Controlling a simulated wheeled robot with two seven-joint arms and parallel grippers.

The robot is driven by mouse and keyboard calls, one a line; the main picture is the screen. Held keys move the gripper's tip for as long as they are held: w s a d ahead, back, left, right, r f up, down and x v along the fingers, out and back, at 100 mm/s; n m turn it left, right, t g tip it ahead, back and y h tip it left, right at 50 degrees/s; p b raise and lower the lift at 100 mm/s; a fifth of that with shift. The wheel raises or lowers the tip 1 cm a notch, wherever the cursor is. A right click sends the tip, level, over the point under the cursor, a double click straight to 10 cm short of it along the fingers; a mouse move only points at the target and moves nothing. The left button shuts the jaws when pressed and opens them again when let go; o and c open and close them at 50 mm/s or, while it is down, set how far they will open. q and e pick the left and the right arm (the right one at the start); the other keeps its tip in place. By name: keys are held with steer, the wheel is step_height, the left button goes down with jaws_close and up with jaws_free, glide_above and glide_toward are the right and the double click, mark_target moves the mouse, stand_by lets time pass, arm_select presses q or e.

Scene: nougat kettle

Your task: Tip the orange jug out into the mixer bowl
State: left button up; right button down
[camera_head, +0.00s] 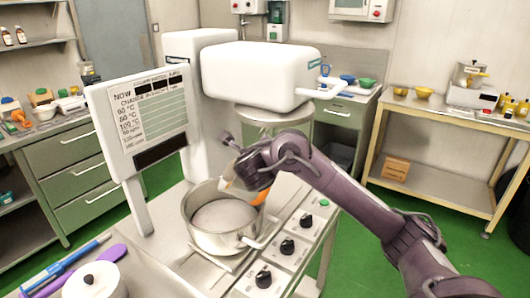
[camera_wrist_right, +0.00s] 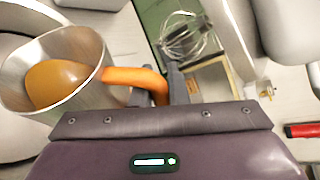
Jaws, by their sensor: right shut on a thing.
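My right gripper (camera_head: 250,178) is shut on the orange handle (camera_wrist_right: 138,77) of a steel jug (camera_wrist_right: 92,92). The right wrist view shows amber liquid (camera_wrist_right: 60,82) inside the jug; the jug looks tilted in that view. In the head view the jug (camera_head: 228,172) is mostly hidden behind my gripper, over the back right rim of a steel pot (camera_head: 205,236). A wire whisk (camera_wrist_right: 188,38) shows in the right wrist view. My left gripper is out of view.
The pot holds pale contents and stands beside a panel of black knobs (camera_head: 287,246). A sign board (camera_head: 148,115) stands to its left. A white lidded pot (camera_head: 95,282), a purple spoon (camera_head: 95,268) and a blue tool (camera_head: 65,265) lie at the front left.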

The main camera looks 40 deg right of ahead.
steer(key=shift+w+a+r+n+h+p, duration=0.3)
steer(key=shift+a+r+n+p, duration=0.15)
steer(key=shift+r+p, duration=0.35)
steer(key=shift+w+a+r+n+h+p, duration=0.25)
steer(key=shift+a+r+n+p, duration=0.3)
steer(key=shift+p, duration=0.3)
steer(key=shift+w+a+r+n+h+p, duration=0.2)
steer(key=shift+a+r+n+h+p, duration=0.2)
steer(key=shift+r+p, duration=0.4)
steer(key=w+a+r+n+t+h+p, duration=0.1)
steer(key=w+a+n+h+p, duration=0.3)
steer(key=a+n+p, duration=0.4)
steer(key=shift+w+a+r+n, duration=0.55)
steer(key=shift+w+a, duration=0.25)
steer(key=shift+a, duration=0.65)
step_height(320, 180, up, 7)
steer(key=m+t+y+b, duration=0.1)
steer(key=m+y+b, duration=0.1)
steer(key=m+y, duration=0.9)
steer(key=m, duration=0.7)
steer(key=shift+m+t+b, duration=0.3)
steer(key=shift+m+b, duration=0.05)
steer(key=shift+b, duration=0.05)
